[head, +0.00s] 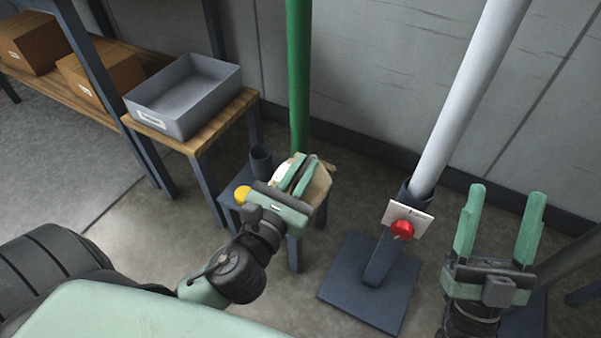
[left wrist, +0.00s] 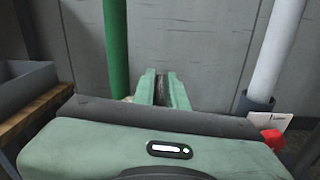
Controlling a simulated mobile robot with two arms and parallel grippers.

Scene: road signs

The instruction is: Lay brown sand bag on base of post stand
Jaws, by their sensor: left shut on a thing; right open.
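The brown sand bag (head: 319,188) is at the small dark stool (head: 294,238), largely covered by my left gripper (head: 302,167). My left gripper points down onto it and its fingers are shut on part of it. In the left wrist view the fingers (left wrist: 163,82) are close together with a thin dark strip between them. The post stand has a flat dark base plate (head: 365,300) on the floor to the right of the stool, with a socket holding a pale grey post (head: 465,95). The visible plate is bare. My right gripper (head: 507,194) is open and empty, right of the stand.
A red knob (head: 402,230) and a white card (head: 421,216) are on the stand's socket. A green post (head: 299,75) rises behind the stool. A yellow round thing (head: 242,194) and dark cup (head: 261,160) are at the stool. A grey bin (head: 185,97) is on a wooden bench.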

